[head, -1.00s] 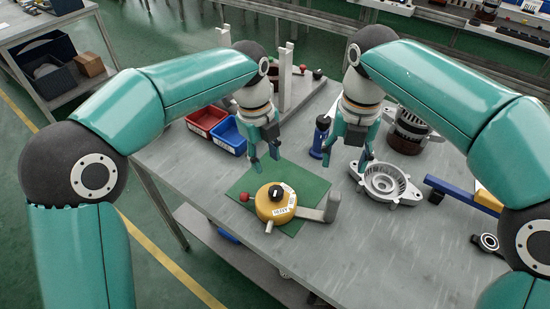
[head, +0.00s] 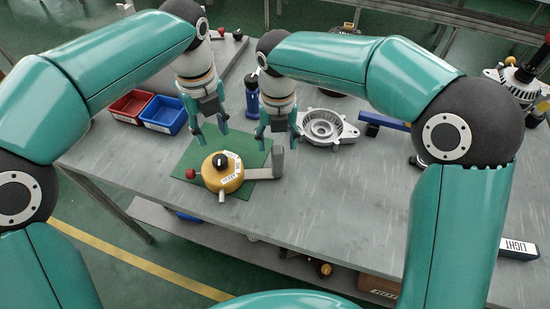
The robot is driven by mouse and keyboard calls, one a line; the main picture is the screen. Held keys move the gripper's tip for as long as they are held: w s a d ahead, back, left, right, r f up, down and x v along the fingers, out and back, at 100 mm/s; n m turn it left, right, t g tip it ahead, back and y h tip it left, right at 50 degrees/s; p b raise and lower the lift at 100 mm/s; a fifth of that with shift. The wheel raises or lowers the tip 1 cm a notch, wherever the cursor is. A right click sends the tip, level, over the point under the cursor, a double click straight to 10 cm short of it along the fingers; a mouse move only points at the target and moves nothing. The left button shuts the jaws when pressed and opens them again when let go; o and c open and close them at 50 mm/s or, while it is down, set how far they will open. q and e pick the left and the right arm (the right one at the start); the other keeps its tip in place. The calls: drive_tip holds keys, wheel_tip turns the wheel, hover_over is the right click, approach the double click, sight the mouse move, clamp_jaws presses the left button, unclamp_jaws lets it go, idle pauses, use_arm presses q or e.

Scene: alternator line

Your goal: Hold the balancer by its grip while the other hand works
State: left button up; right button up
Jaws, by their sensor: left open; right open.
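A yellow round unit (head: 233,179), which looks like the balancer, sits on a green mat (head: 189,157) on the grey table. It has a black knob on top, a white label, a red ball (head: 190,174) at its left and a grey bar (head: 277,161) with a raised block at its right. Which part is its grip I cannot tell for sure. My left gripper (head: 212,134) is open and empty above the mat's back part. My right gripper (head: 278,142) is open and empty, close above or behind the raised block. Neither visibly touches the unit.
A red bin (head: 131,105) and a blue bin (head: 165,116) stand at the left. A dark blue cylinder (head: 252,97) stands between my arms. A metal housing (head: 324,128) lies right of my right gripper. The table's front right is mostly clear, with a box marked LIGHT (head: 519,248).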

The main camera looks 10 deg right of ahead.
sight(219, 159)
wheel_tip(219, 159, down, 8)
idle(0.4)
clamp_jaws()
drive_tip(key=c, duration=0.7)
unclamp_jaws()
clamp_jaws()
use_arm(q)
drive_tip(key=o, duration=0.3)
drive_tip(key=shift+r, duration=0.1)
drive_tip(key=shift+o, duration=0.5)
drive_tip(key=shift+r+n, duration=0.25)
drive_tip(key=shift+n, duration=0.15)
wheel_tip(219, 159, down, 11)
drive_tip(key=shift+s+r+n, duration=0.1)
drive_tip(key=shift+r+n, duration=0.1)
drive_tip(key=shift+n, duration=0.8)
